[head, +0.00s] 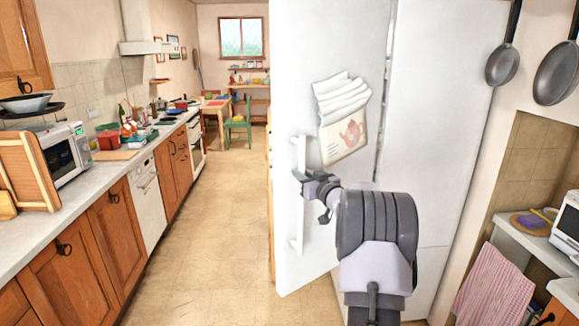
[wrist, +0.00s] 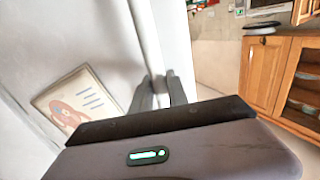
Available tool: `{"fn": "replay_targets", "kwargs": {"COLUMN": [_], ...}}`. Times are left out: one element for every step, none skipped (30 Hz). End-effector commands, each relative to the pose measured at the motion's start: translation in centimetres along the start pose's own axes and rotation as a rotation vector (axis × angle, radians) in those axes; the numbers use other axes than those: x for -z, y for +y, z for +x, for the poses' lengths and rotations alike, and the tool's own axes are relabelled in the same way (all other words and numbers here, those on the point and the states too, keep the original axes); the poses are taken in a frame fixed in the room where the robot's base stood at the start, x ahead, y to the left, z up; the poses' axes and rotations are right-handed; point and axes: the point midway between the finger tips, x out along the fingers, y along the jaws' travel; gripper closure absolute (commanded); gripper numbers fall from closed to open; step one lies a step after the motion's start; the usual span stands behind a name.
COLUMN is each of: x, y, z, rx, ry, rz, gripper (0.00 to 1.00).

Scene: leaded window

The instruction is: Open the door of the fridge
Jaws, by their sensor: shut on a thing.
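The fridge door (head: 335,50) is a tall white panel in the middle of the head view. It stands at an angle to the white fridge body (head: 440,110), its left edge out over the aisle, with a narrow dark gap along its right edge. A long white vertical handle (head: 297,238) runs near the door's left edge. My gripper (head: 305,181) is shut on the handle at about its middle. In the wrist view the fingers (wrist: 160,88) close around the handle bar (wrist: 144,30). The fridge's inside is mostly hidden.
Paper sheets with a red teapot picture (head: 343,130) hang on the door. A counter with wooden cabinets (head: 120,215) lines the left. The tiled aisle floor (head: 215,215) is clear. Pans (head: 503,63) hang at the right, above a striped cloth (head: 492,290).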

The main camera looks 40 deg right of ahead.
Motion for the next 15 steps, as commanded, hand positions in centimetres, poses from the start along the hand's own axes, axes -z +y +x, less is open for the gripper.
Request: {"fn": "replay_targets", "kwargs": {"x": [0.5, 0.5, 0.5, 0.5, 0.5, 0.4, 0.4, 0.4, 0.4, 0.4, 0.4, 0.4, 0.4, 0.4, 0.4], "y": [0.4, 0.6, 0.8, 0.9, 0.9, 1.1, 1.1, 1.2, 1.3, 1.4, 1.4, 1.4, 1.4, 1.5, 1.5], "z": [-0.4, -0.7, -1.0, -1.2, -1.4, -1.5, -1.7, -1.8, -1.9, -2.0, -2.1, -2.1, -2.2, -2.2, -2.2], "rx": [0.005, 0.011, 0.017, 0.023, 0.027, 0.032, 0.035, 0.038, 0.041, 0.042, 0.044, 0.045, 0.046, 0.047, 0.048], "ry": [0.004, 0.004, 0.004, 0.005, 0.005, 0.004, 0.005, 0.005, 0.006, 0.006, 0.006, 0.006, 0.006, 0.006, 0.006], "rz": [-0.001, -0.002, -0.001, -0.001, -0.002, -0.002, -0.002, -0.002, -0.001, -0.001, -0.001, -0.001, -0.002, -0.002, -0.002], "gripper": [1.00, 1.00, 1.00, 1.00, 1.00, 1.00, 1.00, 1.00, 1.00, 1.00, 1.00, 1.00, 1.00, 1.00, 1.00]}}
